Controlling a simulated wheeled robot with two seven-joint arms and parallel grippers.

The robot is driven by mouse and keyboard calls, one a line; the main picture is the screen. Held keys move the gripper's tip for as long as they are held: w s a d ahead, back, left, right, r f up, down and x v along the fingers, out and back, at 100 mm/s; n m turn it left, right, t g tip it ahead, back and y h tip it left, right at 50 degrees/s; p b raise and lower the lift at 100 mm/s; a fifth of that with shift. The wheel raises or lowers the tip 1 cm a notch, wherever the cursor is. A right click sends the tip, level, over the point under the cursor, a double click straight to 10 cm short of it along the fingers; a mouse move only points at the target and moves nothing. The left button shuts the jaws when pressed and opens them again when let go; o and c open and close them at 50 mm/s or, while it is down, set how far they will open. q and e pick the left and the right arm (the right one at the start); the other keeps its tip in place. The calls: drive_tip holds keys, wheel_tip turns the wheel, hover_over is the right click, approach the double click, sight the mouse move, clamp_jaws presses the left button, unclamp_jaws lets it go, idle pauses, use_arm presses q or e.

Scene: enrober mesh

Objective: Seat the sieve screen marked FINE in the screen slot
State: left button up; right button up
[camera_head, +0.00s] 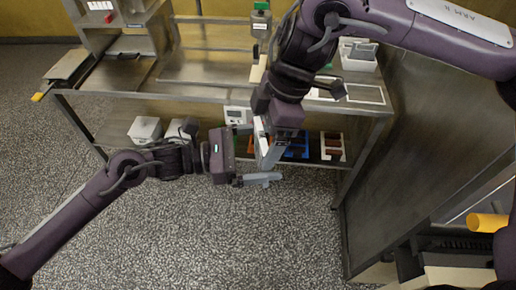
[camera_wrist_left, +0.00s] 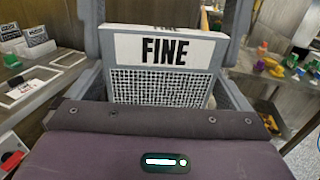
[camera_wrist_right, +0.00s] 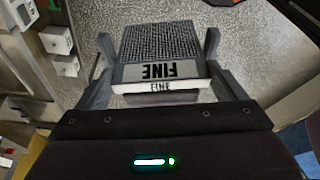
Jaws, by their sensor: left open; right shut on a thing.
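The sieve screen is a mesh panel with a white band marked FINE (camera_wrist_right: 160,72). My right gripper (camera_wrist_right: 158,42) is shut on it, with its fingers at the two sides of the panel. The same screen faces the left wrist camera (camera_wrist_left: 160,85), with the lettering upright. My left gripper (camera_wrist_left: 162,22) is open, with its fingers on either side of the screen; I cannot tell whether they touch it. In the head view both grippers meet in front of the table's lower shelf, and the screen is mostly hidden between them. I cannot make out the screen slot for certain.
A yellow handle (camera_head: 487,222) juts out at the right. The floor in front is clear.

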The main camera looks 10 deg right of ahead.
use_arm(q)
drive_tip(key=c, duration=0.7)
use_arm(e)
drive_tip(key=o, duration=1)
